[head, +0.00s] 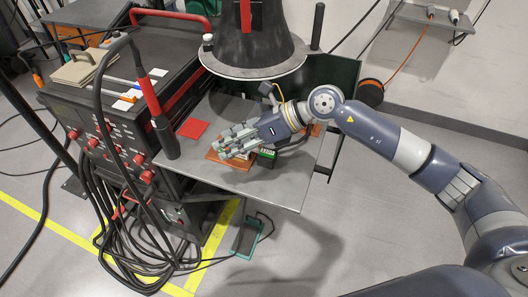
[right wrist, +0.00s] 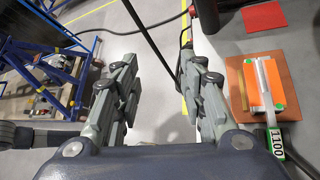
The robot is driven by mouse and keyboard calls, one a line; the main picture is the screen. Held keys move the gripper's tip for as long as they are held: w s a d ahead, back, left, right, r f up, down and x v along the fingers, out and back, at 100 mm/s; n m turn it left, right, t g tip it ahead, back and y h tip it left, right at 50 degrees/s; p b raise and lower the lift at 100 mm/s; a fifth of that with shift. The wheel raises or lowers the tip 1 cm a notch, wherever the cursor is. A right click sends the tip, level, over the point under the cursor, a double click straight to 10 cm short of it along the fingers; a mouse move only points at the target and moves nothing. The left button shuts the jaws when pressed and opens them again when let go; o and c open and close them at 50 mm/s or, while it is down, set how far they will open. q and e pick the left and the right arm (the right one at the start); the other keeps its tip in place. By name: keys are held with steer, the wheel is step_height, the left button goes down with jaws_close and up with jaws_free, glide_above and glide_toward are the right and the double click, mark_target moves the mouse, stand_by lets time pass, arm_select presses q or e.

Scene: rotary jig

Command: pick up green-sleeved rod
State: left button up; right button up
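My right gripper (head: 228,143) is above the small metal table in the head view. In the right wrist view its two fingers (right wrist: 158,95) are spread apart with nothing between them. A pale rod with a green sleeve (right wrist: 274,142), marked with digits, lies on an orange block on a brown board (right wrist: 236,85), to the right of the fingers. In the head view a bit of green (head: 266,153) shows beside my gripper, which hides most of the rod and board. My left gripper does not show in either view.
The metal table (head: 255,188) has a red square (head: 193,128) at its left. A dark machine with red knobs (head: 110,120) and a thick hanging cable stand to the left. A large dark cone with a pale flange (head: 253,70) rises behind. Cables lie on the floor.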

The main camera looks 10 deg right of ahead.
steer(key=w+d+f+n+h, duration=0.15)
steer(key=d+h, duration=0.25)
steer(key=d, duration=0.4)
steer(key=w+d+f+m+h, duration=0.1)
steer(key=w+d+f+h, duration=0.15)
steer(key=d, duration=0.55)
steer(key=h+p, duration=0.1)
steer(key=p, duration=0.1)
glide_above(275, 155)
steer(key=s+d, duration=0.1)
steer(key=d, duration=0.1)
step_height(275, 155, down, 6)
steer(key=shift+n+g, duration=0.25)
steer(key=shift+g, duration=0.05)
steer(key=p+x, duration=0.2)
steer(key=x, duration=0.2)
steer(key=shift+s+d, duration=0.1)
steer(key=shift+f, duration=0.3)
jaws_close()
